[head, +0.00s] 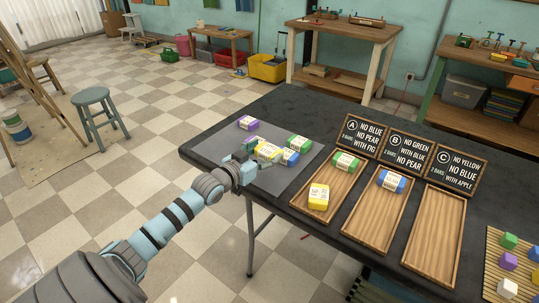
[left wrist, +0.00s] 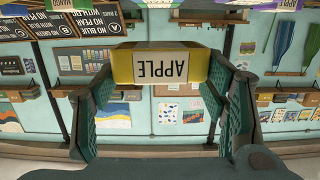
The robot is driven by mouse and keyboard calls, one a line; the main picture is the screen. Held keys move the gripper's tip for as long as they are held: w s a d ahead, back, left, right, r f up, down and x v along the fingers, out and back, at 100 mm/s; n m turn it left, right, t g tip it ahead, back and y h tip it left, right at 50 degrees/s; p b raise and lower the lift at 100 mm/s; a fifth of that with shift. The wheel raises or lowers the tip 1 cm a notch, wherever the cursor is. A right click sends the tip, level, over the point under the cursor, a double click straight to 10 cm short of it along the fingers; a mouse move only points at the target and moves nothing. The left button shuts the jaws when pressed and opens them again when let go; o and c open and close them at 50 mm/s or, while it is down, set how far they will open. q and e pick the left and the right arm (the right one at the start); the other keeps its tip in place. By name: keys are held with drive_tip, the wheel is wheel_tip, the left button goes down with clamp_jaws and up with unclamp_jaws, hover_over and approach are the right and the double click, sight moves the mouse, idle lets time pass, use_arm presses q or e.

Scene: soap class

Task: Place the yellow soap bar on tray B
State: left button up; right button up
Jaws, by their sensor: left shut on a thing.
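My left gripper (head: 250,152) is over the grey mat, shut on a yellow soap bar (head: 268,151). In the left wrist view the yellow bar (left wrist: 121,66) sits between both fingers, its label reading APPLE upside down. Tray B (head: 372,234), the middle wooden tray, holds a blue bar (head: 391,181) at its far end; its near part is bare. The sign B (head: 405,150) behind it reads no green, with blue, no pear. My right gripper is not in view.
Tray A (head: 307,215) holds a green bar (head: 346,162) and another yellow bar (head: 318,197). Tray C (head: 434,240) is empty. On the grey mat (head: 215,150) lie purple (head: 247,123), green (head: 298,142) and blue (head: 290,157) bars. Coloured blocks (head: 508,261) are at right.

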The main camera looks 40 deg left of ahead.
use_arm(q)
wheel_tip(320, 180, up, 3)
drive_tip(key=shift+f+p, duration=0.2)
drive_tip(key=shift+p, duration=0.1)
drive_tip(key=shift+f, duration=0.1)
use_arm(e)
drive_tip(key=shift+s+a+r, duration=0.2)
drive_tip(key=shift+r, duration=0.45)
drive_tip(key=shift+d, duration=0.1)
